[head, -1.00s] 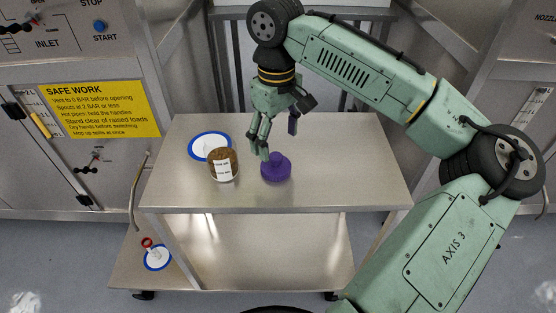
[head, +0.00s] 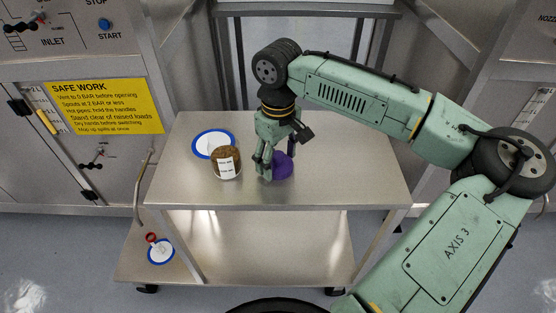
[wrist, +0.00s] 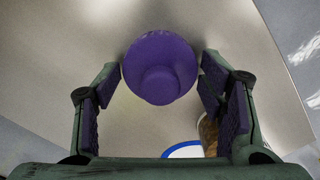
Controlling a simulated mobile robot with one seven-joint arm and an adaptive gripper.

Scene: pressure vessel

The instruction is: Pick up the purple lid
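The purple lid (head: 283,165) lies on the upper steel shelf of the cart, right of a jar. In the wrist view the round lid (wrist: 160,68) with its raised knob lies ahead of and between my fingers. My gripper (head: 276,172) is lowered over the lid and hides part of it in the head view. In the wrist view my gripper (wrist: 162,95) is open, with a gap on each side between the finger pads and the lid.
A labelled jar with brown contents (head: 227,163) stands close to the left of my gripper. A white disc with a blue rim (head: 213,137) lies behind the jar. The right part of the cart top (head: 350,170) is clear. A red-handled item (head: 151,239) stands on the lower shelf.

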